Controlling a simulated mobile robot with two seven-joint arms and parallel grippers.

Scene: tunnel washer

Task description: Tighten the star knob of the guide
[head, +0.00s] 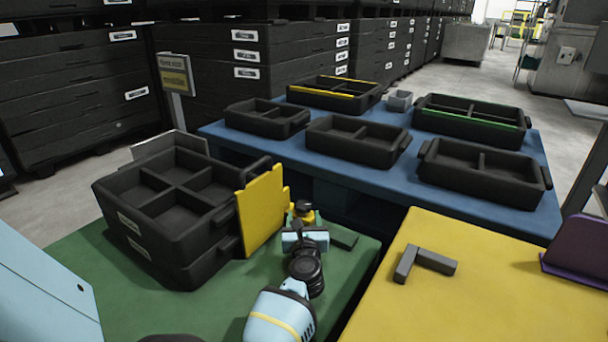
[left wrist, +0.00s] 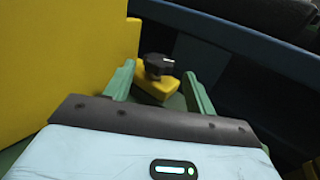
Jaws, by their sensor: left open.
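The black star knob (head: 303,208) sits on a yellow block of the guide, beside a tall yellow plate (head: 262,212). My left gripper (head: 305,224) is open just on the near side of the knob. In the left wrist view the knob (left wrist: 157,65) stands upright on the yellow block (left wrist: 155,85), between the lines of my left gripper's (left wrist: 160,74) two green fingers. The fingers appear apart from the knob, with a gap on each side. The knob's stem is mostly hidden. My right gripper is not in view.
Stacked black divided crates (head: 165,232) stand left of the yellow plate on the green table (head: 75,245). A blue table (head: 335,180) behind holds several black trays. A yellow table (head: 440,310) at right carries a grey L-shaped piece (head: 434,262). A dark gap separates the green and yellow tables.

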